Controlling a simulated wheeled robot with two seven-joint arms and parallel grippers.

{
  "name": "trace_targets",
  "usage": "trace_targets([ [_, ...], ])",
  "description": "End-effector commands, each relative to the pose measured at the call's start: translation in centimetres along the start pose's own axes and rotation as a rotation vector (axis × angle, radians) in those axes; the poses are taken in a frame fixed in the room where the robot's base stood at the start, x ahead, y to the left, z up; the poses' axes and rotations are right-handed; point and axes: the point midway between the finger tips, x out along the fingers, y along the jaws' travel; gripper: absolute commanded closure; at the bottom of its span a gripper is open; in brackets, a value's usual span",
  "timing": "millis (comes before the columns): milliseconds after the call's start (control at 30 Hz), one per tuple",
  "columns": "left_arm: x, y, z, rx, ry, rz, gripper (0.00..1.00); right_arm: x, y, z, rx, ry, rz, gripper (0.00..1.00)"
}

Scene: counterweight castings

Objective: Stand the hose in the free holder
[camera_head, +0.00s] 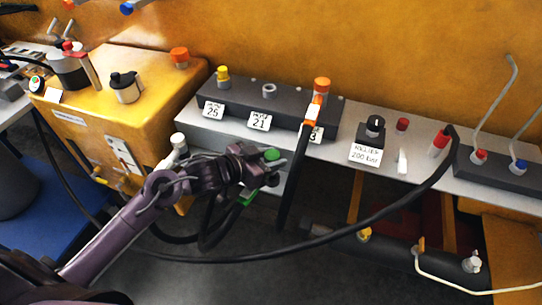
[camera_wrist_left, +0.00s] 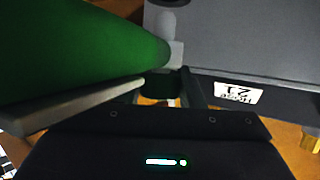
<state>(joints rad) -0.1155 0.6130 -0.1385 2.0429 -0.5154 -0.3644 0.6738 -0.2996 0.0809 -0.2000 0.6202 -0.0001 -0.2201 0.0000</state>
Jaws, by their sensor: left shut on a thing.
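My left gripper (camera_head: 262,165) is shut on the hose with the green end (camera_head: 271,154), in front of the dark holder block (camera_head: 240,100). The green also fills the upper left of the left wrist view (camera_wrist_left: 80,50). More green shows below the gripper (camera_head: 248,194), and black hose hangs down there. The middle holder (camera_head: 269,90), labelled 21 (camera_head: 259,121), is empty. The left holder has a yellow-capped end (camera_head: 222,74); the right one holds an orange-ended hose (camera_head: 321,88). The left wrist view shows the 21 label upside down (camera_wrist_left: 236,92). My right gripper is out of view.
A yellow machine (camera_head: 100,95) stands left of the bench. A black hose with a red end (camera_head: 438,143) sweeps across the front. The orange-ended hose hangs down close to the right of my gripper. A label reading 200 bar (camera_head: 365,154) stands on the bench.

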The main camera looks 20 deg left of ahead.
Motion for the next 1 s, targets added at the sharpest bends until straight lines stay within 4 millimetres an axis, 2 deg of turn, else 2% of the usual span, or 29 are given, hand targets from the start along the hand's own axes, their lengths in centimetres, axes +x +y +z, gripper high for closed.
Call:
trace_targets([
  [467, 0.0, 0.0, 0.0, 0.001, 0.002, 0.0, 1.0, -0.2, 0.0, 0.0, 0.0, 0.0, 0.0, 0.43],
  [1000, 0.5, 0.0, 1.2, 0.0, 0.001, 0.0, 1.0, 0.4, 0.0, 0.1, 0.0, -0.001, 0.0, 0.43],
])
